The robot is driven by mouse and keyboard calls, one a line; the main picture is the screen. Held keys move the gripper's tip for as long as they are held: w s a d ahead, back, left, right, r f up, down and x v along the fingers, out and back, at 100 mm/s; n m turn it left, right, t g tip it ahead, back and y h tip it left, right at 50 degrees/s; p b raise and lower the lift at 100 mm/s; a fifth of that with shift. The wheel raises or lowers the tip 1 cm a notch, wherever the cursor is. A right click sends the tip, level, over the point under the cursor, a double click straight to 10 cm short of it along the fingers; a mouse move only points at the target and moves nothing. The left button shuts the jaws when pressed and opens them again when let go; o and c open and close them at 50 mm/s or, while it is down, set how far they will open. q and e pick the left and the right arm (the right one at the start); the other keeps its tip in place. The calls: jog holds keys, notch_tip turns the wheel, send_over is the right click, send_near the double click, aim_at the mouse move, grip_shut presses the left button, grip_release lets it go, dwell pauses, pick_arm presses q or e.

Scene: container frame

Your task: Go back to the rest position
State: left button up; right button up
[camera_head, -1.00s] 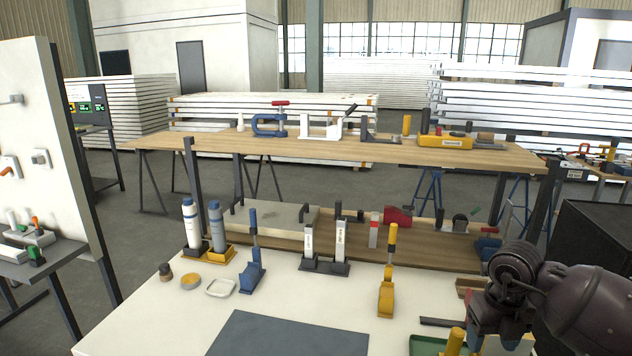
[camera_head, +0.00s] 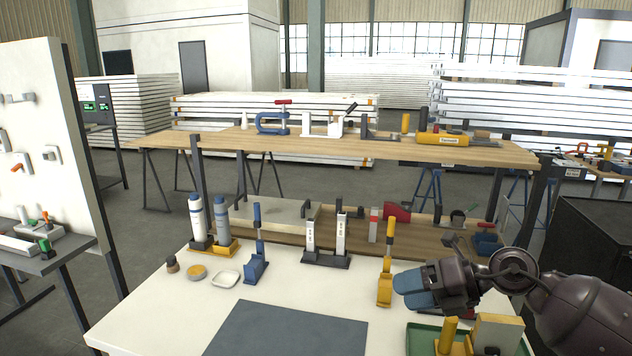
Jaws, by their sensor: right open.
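My right gripper (camera_head: 412,289) is in the head view at the lower right. It points left with its blue fingers showing, and it is empty. It appears above the right part of the white table (camera_head: 170,318), just right of a yellow-handled clamp (camera_head: 385,285). In the picture it lies above a green tray (camera_head: 412,342) holding a yellow cylinder and a pale block. Whether it touches anything cannot be told, but it looks clear. My left gripper is not in view.
A dark grey mat (camera_head: 285,330) lies at the table's front. Two bottles (camera_head: 198,222), small dishes, a blue clamp (camera_head: 257,262) and a twin white-handled clamp (camera_head: 325,255) stand behind it. A wooden shelf (camera_head: 340,146) with tools spans the back. A white tool panel (camera_head: 50,130) stands left.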

jog(key=s+d+f+m+t+h, duration=0.35)
jog(key=f+m, duration=0.25)
jog(key=m, duration=0.5)
jog(key=s+d+f+m+t+h, duration=0.2)
jog(key=d+f+m+t+h, duration=0.15)
jog(key=f+m, duration=0.5)
jog(key=s+d+f+m+t+h, duration=0.25)
jog(key=f+m+t, duration=0.25)
jog(key=m, duration=0.8)
jog(key=s+f+m+g+h, duration=0.1)
jog(key=s+f+m+g, duration=0.1)
jog(key=s+f, duration=0.4)
jog(key=s+d+f+m+g+h, duration=0.1)
jog(key=s+f, duration=0.4)
jog(key=s, duration=0.5)
jog(key=shift+d+f+m+g+h, duration=0.25)
jog(key=shift+f+m+g+h, duration=0.2)
jog(key=shift+m+h, duration=0.25)
